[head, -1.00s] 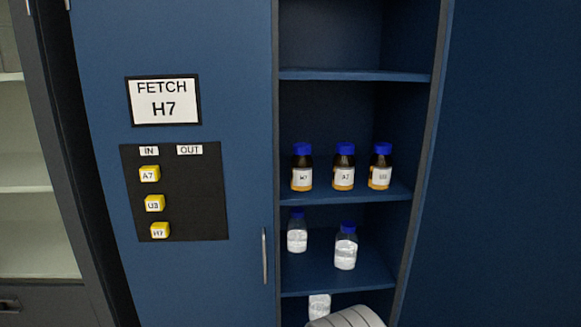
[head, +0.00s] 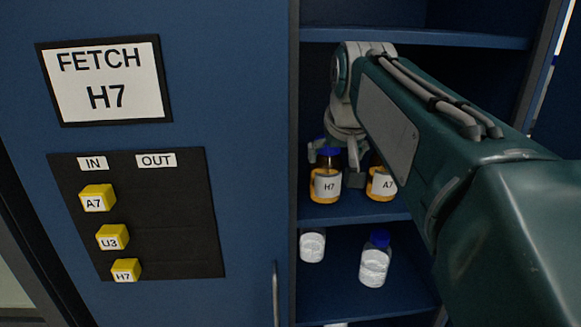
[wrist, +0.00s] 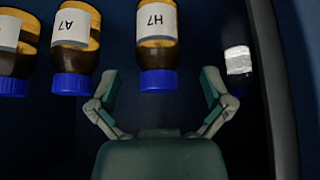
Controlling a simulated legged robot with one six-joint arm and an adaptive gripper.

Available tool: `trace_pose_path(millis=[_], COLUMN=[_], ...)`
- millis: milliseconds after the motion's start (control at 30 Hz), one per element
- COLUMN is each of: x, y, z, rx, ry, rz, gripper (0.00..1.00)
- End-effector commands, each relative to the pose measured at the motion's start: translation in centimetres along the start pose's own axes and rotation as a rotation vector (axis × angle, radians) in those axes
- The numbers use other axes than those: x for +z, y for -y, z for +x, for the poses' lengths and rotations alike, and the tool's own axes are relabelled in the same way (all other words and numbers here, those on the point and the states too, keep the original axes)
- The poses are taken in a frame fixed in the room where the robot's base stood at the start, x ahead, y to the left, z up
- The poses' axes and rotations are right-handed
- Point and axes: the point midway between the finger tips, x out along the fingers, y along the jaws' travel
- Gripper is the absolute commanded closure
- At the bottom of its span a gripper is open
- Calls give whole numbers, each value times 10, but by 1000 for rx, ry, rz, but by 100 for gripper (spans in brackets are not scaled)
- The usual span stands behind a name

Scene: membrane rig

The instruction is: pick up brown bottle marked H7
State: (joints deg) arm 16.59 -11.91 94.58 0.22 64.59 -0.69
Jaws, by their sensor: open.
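The brown bottle marked H7 (head: 326,185) stands on the middle shelf, at its left end in the head view, with a blue cap and an amber lower part. In the wrist view the H7 bottle (wrist: 157,50) appears upside down, its cap toward my gripper (wrist: 160,90). My gripper is open, with one finger on each side of the bottle's cap end and visible gaps between. In the head view my gripper (head: 325,150) is at the bottle's top and partly hidden by my arm.
The brown bottle marked A7 (head: 382,185) stands close to the right of H7. Another brown bottle (wrist: 18,50) is beyond it in the wrist view. White bottles (head: 375,262) stand on the lower shelf. The blue door (head: 240,130) carries a FETCH H7 sign (head: 105,82).

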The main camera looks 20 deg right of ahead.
Motion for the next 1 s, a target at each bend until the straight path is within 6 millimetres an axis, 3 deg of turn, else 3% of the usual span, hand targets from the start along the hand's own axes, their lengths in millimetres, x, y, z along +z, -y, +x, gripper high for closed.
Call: trace_pose_path(millis=[667,1000], x=[-68,-67], y=[-3,-3], z=[45,56], rx=[-2,-2], ry=[2,1], rz=[2,2], gripper=[0,0])
